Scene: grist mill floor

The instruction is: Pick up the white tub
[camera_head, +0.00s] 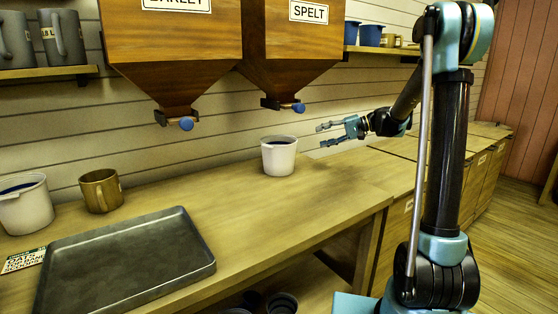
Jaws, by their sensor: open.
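A white tub (279,156) with a dark inside stands upright on the wooden bench, below and near the spout of the spelt hopper. My gripper (319,136) is open and empty, to the right of the tub and a little above its rim level. Its fingers point left toward the tub, with a gap between them and it. A second white tub (25,204), also dark inside, stands on the bench at the far left edge of the picture.
The barley hopper (170,45) and spelt hopper (292,40) hang above. Dark jugs (62,37) stand on a left shelf. The bench right of the tub is clear.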

